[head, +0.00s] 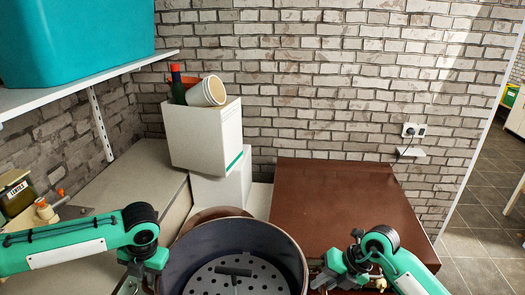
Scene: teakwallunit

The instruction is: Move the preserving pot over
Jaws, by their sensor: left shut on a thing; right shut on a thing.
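The preserving pot (240,236) is a large round pot with a dark blue inside, at the bottom middle of the head view. A grey perforated insert (205,280) with a dark bar lies inside it. The pot's near side is cut off by the picture edge. My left gripper (133,283) is shut at the pot's left side, and my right gripper (318,279) is shut at its right side. The grips themselves are partly hidden. I cannot tell whether the pot is lifted or resting.
A brown flat top (345,205) to the right is clear. White boxes (203,135) stand behind the pot, with a bottle (177,88) and white cup (207,91) on top. A shelf (110,72) with a teal bin (80,40) overhangs the left. Jars (17,195) stand far left.

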